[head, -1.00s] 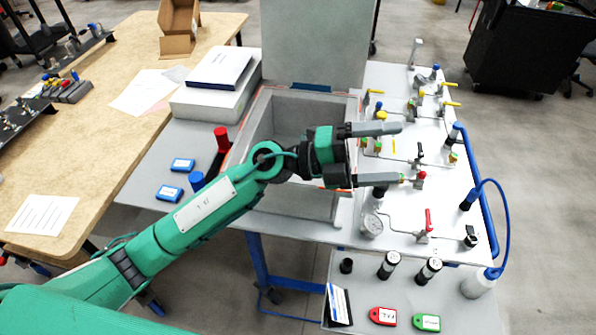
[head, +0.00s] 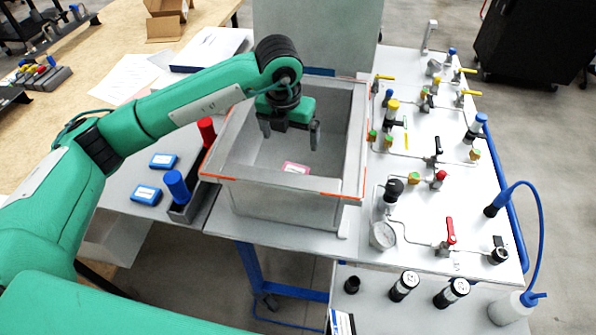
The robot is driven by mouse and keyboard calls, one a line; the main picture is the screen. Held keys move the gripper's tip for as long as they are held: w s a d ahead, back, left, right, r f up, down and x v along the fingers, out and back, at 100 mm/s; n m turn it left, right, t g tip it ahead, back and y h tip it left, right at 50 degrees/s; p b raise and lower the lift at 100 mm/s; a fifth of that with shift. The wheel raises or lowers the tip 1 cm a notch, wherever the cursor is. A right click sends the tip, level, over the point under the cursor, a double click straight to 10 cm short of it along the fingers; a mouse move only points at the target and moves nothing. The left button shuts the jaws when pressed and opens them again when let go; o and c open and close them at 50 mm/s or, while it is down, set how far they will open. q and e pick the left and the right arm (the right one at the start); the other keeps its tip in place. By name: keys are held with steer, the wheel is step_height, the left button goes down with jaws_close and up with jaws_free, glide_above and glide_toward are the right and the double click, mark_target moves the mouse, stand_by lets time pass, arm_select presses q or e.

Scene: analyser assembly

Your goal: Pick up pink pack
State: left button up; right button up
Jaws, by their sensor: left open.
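A small pink pack (head: 297,168) with a pale label lies on the floor of the open grey box (head: 285,205). My left gripper (head: 290,136) points down over the box opening, above the pack and a little behind it in the picture. Its two fingers are spread apart with nothing between them. The pack lies apart from the fingers. My right gripper is not in view.
The box has raised walls with an orange-edged rim and an upright lid (head: 315,35) behind. A panel of valves and gauges (head: 425,140) stands close on the right. Blue packs (head: 146,194) and a red and blue cylinder holder (head: 188,208) are on the left.

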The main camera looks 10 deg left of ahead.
arm_select(q)
steer(key=p, duration=0.1)
glide_above(294, 168)
steer(key=s, duration=0.2)
step_height(294, 168, down, 8)
steer(key=shift+a+r, duration=0.1)
steer(key=shift+a, duration=0.05)
steer(key=shift+w+f+p, duration=0.15)
steer(key=shift+f+p, duration=0.3)
steer(key=shift+f, duration=0.45)
steer(key=f, duration=0.3)
steer(key=f+p, duration=0.1)
steer(key=shift+w+d+f, duration=0.15)
steer(key=shift+w+d, duration=0.15)
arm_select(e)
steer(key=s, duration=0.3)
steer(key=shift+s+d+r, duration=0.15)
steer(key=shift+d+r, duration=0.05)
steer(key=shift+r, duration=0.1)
arm_select(q)
steer(key=shift+c, duration=0.4)
steer(key=c, duration=1)
